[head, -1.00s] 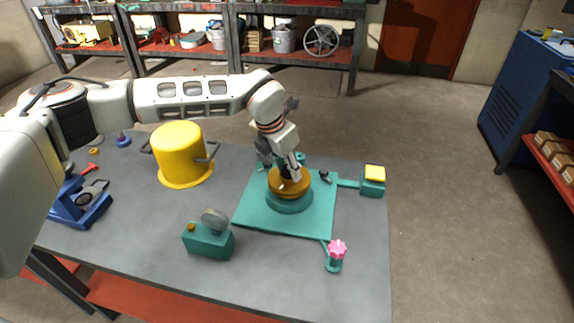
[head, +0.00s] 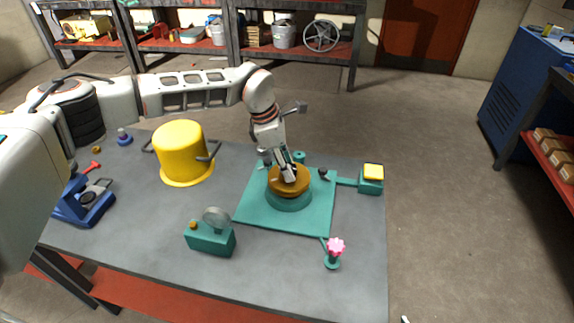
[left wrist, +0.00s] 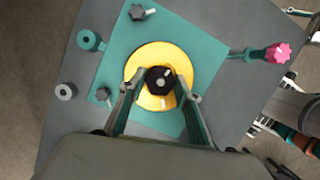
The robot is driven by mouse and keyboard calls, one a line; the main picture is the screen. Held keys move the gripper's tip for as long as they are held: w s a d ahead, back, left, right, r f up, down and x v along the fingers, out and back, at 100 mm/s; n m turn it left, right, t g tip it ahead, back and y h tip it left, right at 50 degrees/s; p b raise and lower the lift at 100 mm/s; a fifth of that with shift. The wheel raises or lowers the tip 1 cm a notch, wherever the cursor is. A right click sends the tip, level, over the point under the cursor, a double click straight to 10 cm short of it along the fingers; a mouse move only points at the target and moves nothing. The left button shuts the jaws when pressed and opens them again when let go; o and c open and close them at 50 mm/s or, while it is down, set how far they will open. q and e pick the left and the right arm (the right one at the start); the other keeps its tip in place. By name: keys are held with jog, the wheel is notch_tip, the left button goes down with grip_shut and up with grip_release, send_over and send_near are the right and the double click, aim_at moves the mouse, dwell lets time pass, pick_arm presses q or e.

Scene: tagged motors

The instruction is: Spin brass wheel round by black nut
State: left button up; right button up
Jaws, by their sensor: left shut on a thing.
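The brass wheel (head: 298,187) lies flat on a round teal base in the middle of a square teal plate (head: 256,212). It also shows as a yellow disc in the left wrist view (left wrist: 146,56). The black nut (left wrist: 160,79) is at the wheel's centre. My left gripper (head: 287,176) reaches down over the wheel from above, and its fingers (left wrist: 160,88) are shut on the black nut from both sides. In the head view the gripper hides the nut. My right gripper is not in view.
A yellow pot (head: 180,150) stands left of the plate. A teal box with a round disc (head: 212,240) stands in front. A pink knob (head: 335,246) and a yellow-topped teal box (head: 371,178) flank the plate. Dark knobs (left wrist: 138,13) stand at plate corners.

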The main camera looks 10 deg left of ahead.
pick_arm(q)
jog(key=o, duration=1.1)
jog(key=shift+o, duration=0.2)
jog(key=n, duration=0.3)
jog(key=shift+d+t, duration=0.1)
jog(key=shift+t, duration=0.3)
jog(key=n+y+b, duration=0.1)
jog(key=n, duration=0.2)
jog(key=shift+s+n+t, duration=0.1)
jog(key=shift+n+t, duration=0.2)
jog(key=shift+t, duration=0.1)
jog(key=n+y+b, duration=0.1)
jog(key=n, duration=0.3)
jog(key=shift+d+f+t, duration=0.1)
jog(key=shift+d+t, duration=0.05)
jog(key=shift+t, duration=0.15)
jog(key=n+y+b, duration=0.1)
jog(key=n, duration=0.3)
